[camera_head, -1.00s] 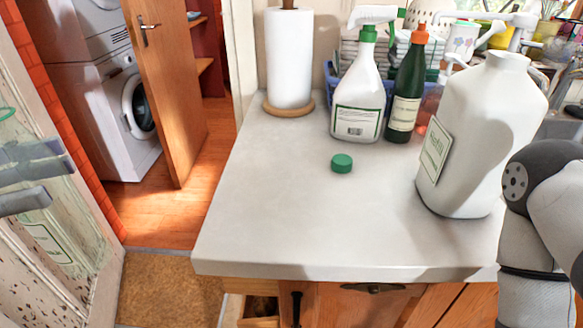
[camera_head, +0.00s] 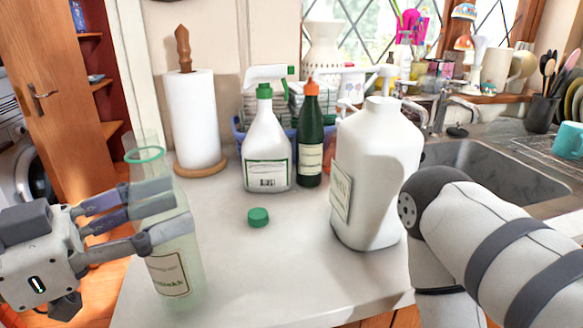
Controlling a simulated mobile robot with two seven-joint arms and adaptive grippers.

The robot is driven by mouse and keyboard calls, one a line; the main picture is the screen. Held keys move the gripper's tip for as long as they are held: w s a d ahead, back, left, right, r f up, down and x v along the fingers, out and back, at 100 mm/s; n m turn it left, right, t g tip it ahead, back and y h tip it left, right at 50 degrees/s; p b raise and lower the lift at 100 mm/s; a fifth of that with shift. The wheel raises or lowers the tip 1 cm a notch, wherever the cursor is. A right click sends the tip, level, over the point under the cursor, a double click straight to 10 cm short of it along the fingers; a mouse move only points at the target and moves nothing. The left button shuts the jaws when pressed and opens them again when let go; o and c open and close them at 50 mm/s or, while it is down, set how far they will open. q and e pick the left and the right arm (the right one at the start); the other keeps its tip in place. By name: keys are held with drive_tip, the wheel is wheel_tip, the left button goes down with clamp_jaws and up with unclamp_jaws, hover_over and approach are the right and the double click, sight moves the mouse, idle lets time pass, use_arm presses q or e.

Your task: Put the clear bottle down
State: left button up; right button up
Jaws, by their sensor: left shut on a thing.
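The clear bottle (camera_head: 178,262) is a see-through, faintly green bottle with a label low on its front and a green ring near its neck. My left gripper (camera_head: 165,215) is shut on it and holds it upright at the left of the view, in front of the counter's left edge. Whether its base touches the counter (camera_head: 255,285) cannot be told. My right arm comes in from the right and hides part of the counter; its gripper is out of view.
A green cap (camera_head: 258,217) lies mid-counter. A large white jug (camera_head: 375,180), a spray bottle (camera_head: 266,145), a dark green bottle (camera_head: 310,140) and a paper towel roll (camera_head: 192,120) stand behind and around it. A sink (camera_head: 480,170) is at the right. The counter's front middle is clear.

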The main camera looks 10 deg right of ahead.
use_arm(q)
drive_tip(key=x, duration=0.7)
drive_tip(key=f+b+x, duration=0.1)
drive_tip(key=x, duration=0.6)
drive_tip(key=f+b+x, duration=0.1)
drive_tip(key=x, duration=0.6)
drive_tip(key=shift+w+d, duration=0.25)
drive_tip(key=shift+d, duration=0.1)
drive_tip(key=shift+s, duration=0.1)
drive_tip(key=shift+a+r, duration=0.15)
drive_tip(key=shift+r, duration=0.05)
drive_tip(key=shift+f, duration=0.15)
use_arm(e)
drive_tip(key=shift+g, duration=0.7)
drive_tip(key=s+f, duration=0.3)
use_arm(q)
drive_tip(key=o, duration=1.2)
drive_tip(key=shift+o, duration=0.2)
